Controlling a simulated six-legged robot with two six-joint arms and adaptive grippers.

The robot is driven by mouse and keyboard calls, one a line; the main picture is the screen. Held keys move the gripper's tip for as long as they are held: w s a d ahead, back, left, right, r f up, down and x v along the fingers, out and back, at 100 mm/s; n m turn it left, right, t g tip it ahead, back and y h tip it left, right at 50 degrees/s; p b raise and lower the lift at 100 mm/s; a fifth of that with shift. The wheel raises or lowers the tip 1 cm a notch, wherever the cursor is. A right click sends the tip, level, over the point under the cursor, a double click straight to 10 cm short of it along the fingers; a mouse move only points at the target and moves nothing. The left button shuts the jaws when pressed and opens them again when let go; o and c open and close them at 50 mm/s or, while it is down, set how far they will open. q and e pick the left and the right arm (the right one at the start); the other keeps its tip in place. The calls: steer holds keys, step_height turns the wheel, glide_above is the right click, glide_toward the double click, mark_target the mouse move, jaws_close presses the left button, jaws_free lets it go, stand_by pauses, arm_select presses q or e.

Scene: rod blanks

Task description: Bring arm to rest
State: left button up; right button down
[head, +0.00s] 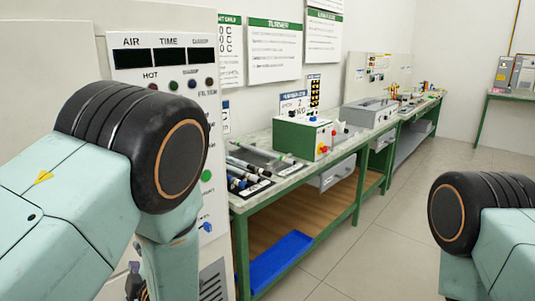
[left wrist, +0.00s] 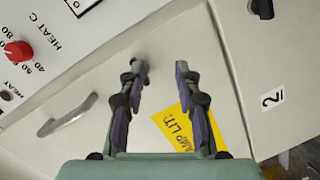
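My left arm fills the left of the head view, bent downward in front of a white machine panel (head: 165,55). Only a dark part of my left gripper (head: 134,281) shows below the arm there. In the left wrist view the two fingers of my left gripper (left wrist: 160,72) stand apart with nothing between them. Behind them are a pale cabinet front with a metal handle (left wrist: 67,115), a red knob (left wrist: 17,50) and a yellow label (left wrist: 190,125). My right arm shows at the right edge of the head view; its gripper is out of view.
A green-framed bench (head: 240,207) runs along the wall, with rods (head: 245,180), a green and white box (head: 302,137) and a grey box (head: 368,112) on it. A blue tray (head: 280,260) lies on its lower shelf. The floor (head: 385,235) beside it is clear.

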arm_select(q)
steer(key=s+d+f+m+g+h, duration=0.2)
steer(key=s+f+m+g+h, duration=0.15)
steer(key=s+f+m, duration=0.4)
steer(key=s+d+f+m+g+h, duration=0.2)
steer(key=s+f+m+h, duration=0.2)
steer(key=s+f+m, duration=0.35)
steer(key=s+d+f+m+g+h, duration=0.1)
steer(key=s+f+m+g, duration=0.1)
steer(key=s, duration=0.8)
steer(key=s+d+f+m+g+h, duration=0.1)
steer(key=s+f+m+g+h, duration=0.1)
steer(key=s, duration=0.8)
step_height(320, 180, down, 4)
steer(key=shift+s+d+r+m+g, duration=0.1)
steer(key=shift+s+d+m+g, duration=0.25)
steer(key=shift+m+g, duration=0.7)
steer(key=shift+n+h, duration=0.25)
